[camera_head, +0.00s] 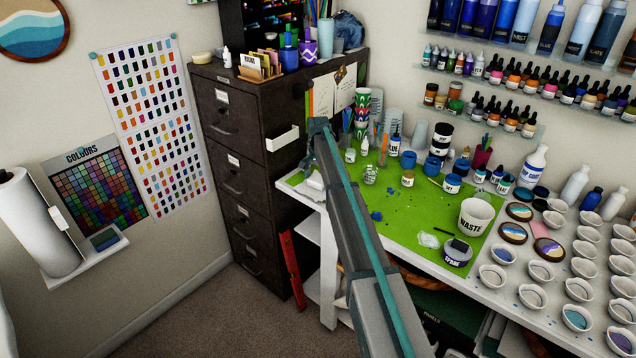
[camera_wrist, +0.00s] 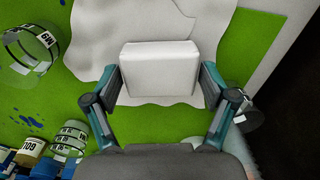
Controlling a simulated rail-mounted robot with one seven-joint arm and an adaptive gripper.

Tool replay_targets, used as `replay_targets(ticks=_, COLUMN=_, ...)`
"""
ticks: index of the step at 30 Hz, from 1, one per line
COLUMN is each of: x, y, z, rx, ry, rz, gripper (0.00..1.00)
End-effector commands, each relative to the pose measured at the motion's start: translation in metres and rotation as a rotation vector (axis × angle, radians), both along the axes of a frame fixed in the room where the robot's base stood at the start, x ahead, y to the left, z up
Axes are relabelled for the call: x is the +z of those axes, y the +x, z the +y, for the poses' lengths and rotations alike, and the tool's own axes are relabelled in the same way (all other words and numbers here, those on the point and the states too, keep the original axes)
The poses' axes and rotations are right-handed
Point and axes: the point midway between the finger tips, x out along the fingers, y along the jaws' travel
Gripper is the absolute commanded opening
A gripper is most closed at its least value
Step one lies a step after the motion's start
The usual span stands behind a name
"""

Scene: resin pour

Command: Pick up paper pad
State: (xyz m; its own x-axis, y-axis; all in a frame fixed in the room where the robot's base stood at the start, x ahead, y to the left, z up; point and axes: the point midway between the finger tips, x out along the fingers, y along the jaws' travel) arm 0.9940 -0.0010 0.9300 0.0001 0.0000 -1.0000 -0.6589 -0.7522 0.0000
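The paper pad (camera_wrist: 160,66) is a white, thick block with rounded edges in the wrist view. It lies on a crumpled white sheet (camera_wrist: 88,45) over the green mat (camera_wrist: 40,95). My gripper (camera_wrist: 160,84) has one finger at each side of the pad's near part. The fingers are spread, with narrow gaps seeming to show beside the pad; contact is not clear. In the head view, a white shape that appears to be the pad (camera_head: 316,182) is at the worktop's left end, beside my arm.
Clear cups (camera_wrist: 30,50) and a ringed jar (camera_wrist: 70,138) stand left of my gripper; another clear cup (camera_wrist: 249,116) is close to the right finger. The worktop also holds a waste tub (camera_head: 475,216). A dark drawer cabinet (camera_head: 240,150) stands behind its left end.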

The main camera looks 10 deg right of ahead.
Motion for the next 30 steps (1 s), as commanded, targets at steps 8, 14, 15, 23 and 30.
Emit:
replay_targets(ticks=8, x=0.000, y=0.000, z=0.000, rx=0.000, ry=0.000, rz=0.000, gripper=0.59)
replay_targets(ticks=14, x=0.001, y=0.000, z=0.000, rx=0.000, ry=0.000, rz=0.000, gripper=0.59)
replay_targets(ticks=15, x=0.002, y=0.000, z=0.000, rx=0.000, ry=0.000, rz=0.000, gripper=0.59)
replay_targets(ticks=23, x=0.018, y=0.001, z=0.000, rx=0.000, ry=-0.001, rz=-0.002, gripper=0.59)
replay_targets(ticks=30, x=0.064, y=-0.035, z=-0.001, rx=0.000, ry=0.000, rz=-0.004, gripper=0.59)
